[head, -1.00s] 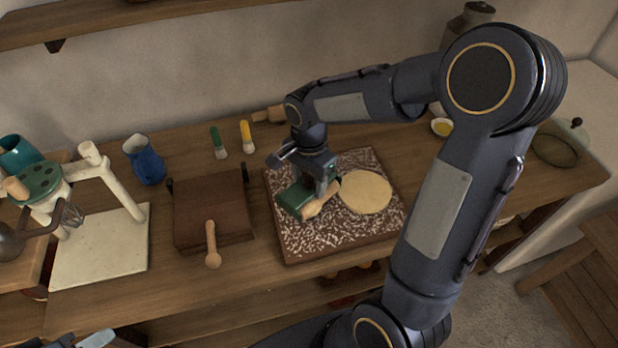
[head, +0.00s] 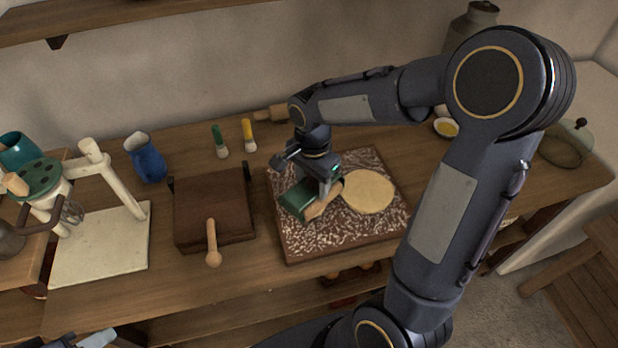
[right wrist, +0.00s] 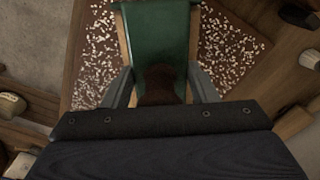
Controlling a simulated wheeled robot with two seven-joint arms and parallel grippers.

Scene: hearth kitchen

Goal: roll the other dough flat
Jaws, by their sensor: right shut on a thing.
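A flat, round, pale dough (head: 368,190) lies on the right part of the flour-dusted brown board (head: 345,239). My right gripper (head: 322,180) is over the board's left half, shut on a green tool (head: 297,201). In the right wrist view the green tool (right wrist: 157,32) fills the space ahead of my fingers (right wrist: 160,88), with a dark brown part between them. A tan piece shows beside the tool; I cannot tell whether it is wood or dough. No second dough shows clearly. My left gripper (head: 85,341) is only partly in view at the bottom left edge.
Left of the board stands a brown box-like press (head: 213,212) with a wooden handle. A blue jug (head: 147,160), two brushes (head: 220,143) and a wooden rolling pin (head: 270,114) are behind. A bowl of yellow liquid (head: 446,128) and a glass dome (head: 566,145) are right.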

